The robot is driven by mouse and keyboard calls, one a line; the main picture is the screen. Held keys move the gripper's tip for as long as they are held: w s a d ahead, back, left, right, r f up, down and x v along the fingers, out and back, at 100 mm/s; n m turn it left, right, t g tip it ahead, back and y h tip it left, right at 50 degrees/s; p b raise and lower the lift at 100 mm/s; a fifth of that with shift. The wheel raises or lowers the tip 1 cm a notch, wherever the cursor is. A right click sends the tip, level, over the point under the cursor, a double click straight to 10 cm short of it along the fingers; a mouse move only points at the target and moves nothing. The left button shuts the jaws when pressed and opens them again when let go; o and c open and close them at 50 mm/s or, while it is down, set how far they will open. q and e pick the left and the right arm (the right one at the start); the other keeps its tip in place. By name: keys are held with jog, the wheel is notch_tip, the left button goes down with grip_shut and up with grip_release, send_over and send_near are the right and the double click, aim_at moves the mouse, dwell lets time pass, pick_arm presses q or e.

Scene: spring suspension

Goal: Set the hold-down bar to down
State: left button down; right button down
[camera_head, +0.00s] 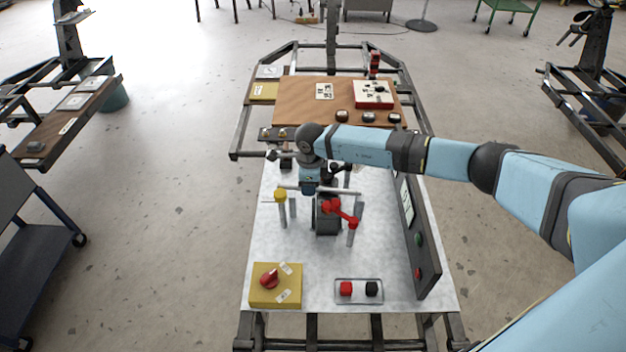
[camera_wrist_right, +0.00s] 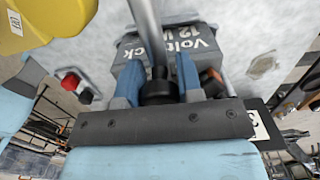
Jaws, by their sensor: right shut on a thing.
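The hold-down bar (camera_head: 345,192) is a thin grey rod lying across above the dark battery (camera_head: 327,222) on the work table. My right gripper (camera_head: 311,186) is over the bar, pointing down. In the right wrist view its two blue fingers (camera_wrist_right: 158,82) are shut on a black grip, from which the grey rod (camera_wrist_right: 145,25) runs upward. The battery (camera_wrist_right: 180,42) with white lettering shows behind the fingers. Whether the bar touches the battery top cannot be told. My left gripper is not in view.
A yellow-capped post (camera_head: 280,196) and a red clamp piece (camera_head: 342,211) stand close to the bar. A yellow switch box (camera_head: 288,298) and a tray (camera_head: 358,299) with red and black pieces lie at the front. A dark upright panel (camera_head: 427,262) borders the right.

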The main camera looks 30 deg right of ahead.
jog(key=shift+a+f+b, duration=0.1)
jog(key=shift+f+b, duration=0.25)
jog(key=shift+f, duration=0.6)
jog(key=c, duration=0.8)
grip_release()
jog(key=r, duration=1.2)
jog(key=shift+s+d+r, duration=0.1)
jog(key=shift+d+r, duration=0.25)
jog(key=shift+r, duration=0.6)
